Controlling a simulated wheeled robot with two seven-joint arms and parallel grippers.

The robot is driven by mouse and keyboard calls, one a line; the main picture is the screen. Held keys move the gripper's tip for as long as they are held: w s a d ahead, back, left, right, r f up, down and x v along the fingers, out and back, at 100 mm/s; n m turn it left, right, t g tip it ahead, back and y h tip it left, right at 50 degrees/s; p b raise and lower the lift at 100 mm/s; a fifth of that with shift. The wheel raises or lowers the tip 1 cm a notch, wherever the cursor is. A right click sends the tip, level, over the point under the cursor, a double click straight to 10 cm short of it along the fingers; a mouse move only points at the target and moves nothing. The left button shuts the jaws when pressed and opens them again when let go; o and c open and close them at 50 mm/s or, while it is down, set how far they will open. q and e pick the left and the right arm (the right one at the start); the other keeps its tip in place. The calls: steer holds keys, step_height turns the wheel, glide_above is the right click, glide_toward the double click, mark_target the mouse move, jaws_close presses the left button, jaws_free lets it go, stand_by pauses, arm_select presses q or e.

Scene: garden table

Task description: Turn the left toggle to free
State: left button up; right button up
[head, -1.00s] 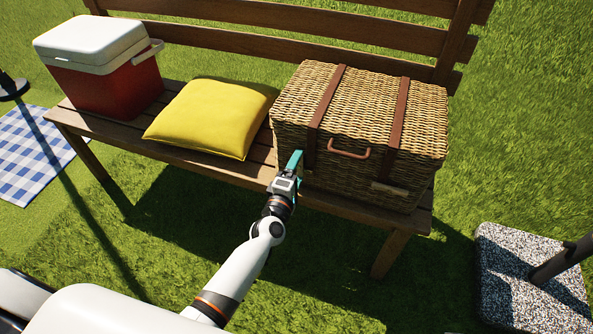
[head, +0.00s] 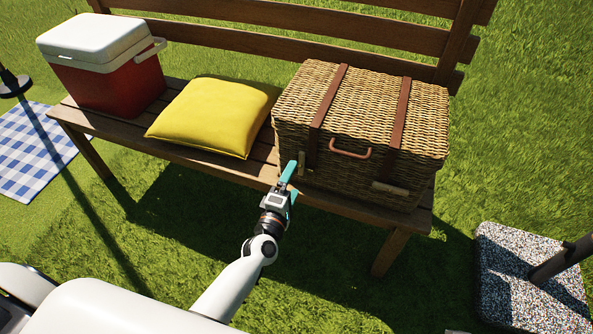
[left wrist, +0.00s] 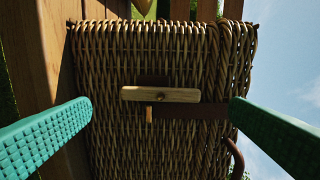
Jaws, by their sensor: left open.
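A wicker basket (head: 375,120) with two brown straps stands shut on the bench's right part. Its left toggle (head: 302,164), a small wooden bar, stands upright at the lower end of the left strap. In the left wrist view the toggle (left wrist: 160,94) lies along the strap's line, with a small wooden peg (left wrist: 148,114) beside it. The right toggle (head: 389,188) lies level across the right strap. My left gripper (head: 294,179) is open and empty in front of the left toggle, its teal fingers apart on both sides, not touching it. My right gripper is out of view.
A yellow cushion (head: 215,115) and a red cooler (head: 108,85) with a white lid stand left on the wooden bench (head: 190,158). A speckled base (head: 515,275) with a pole stands on the grass at right. The space before the bench is clear.

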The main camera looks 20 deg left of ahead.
arm_select(q)
steer(key=s, duration=0.7)
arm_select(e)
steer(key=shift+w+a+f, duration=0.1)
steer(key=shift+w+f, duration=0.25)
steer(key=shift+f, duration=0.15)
arm_select(q)
steer(key=shift+a, duration=0.1)
